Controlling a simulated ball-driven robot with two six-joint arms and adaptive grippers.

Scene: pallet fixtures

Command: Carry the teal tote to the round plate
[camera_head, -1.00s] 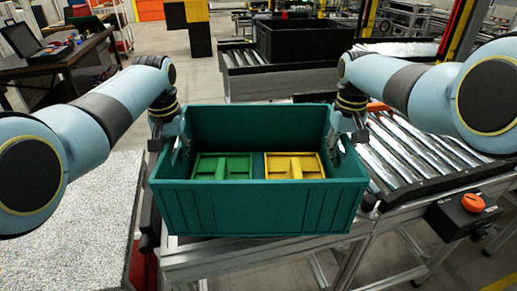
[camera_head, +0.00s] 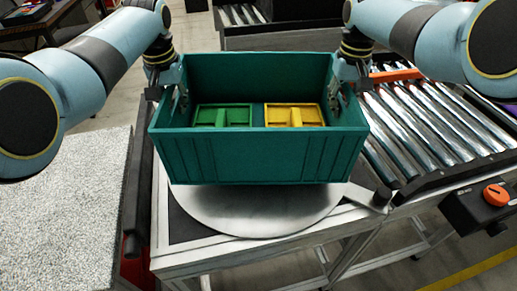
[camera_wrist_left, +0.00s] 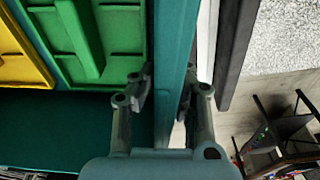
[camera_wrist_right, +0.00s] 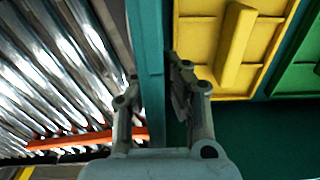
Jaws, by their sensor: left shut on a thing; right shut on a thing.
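The teal tote (camera_head: 258,156) is upright in the head view, held by both side walls. It holds a green divided bin (camera_head: 222,116) on the left and a yellow divided bin (camera_head: 293,115) on the right. My left gripper (camera_head: 181,100) is shut on the tote's left wall, which also shows between the fingers in the left wrist view (camera_wrist_left: 172,75). My right gripper (camera_head: 338,98) is shut on the right wall, also seen in the right wrist view (camera_wrist_right: 152,85). The round metal plate (camera_head: 255,217) shows below the tote; its far part is hidden. The tote appears raised above it.
The plate lies on a metal-framed stand. A roller conveyor (camera_head: 430,120) with an orange bar (camera_head: 397,76) runs at the right. A control box with an orange knob (camera_head: 495,194) sits at its front. A speckled grey surface (camera_head: 62,215) lies at the left.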

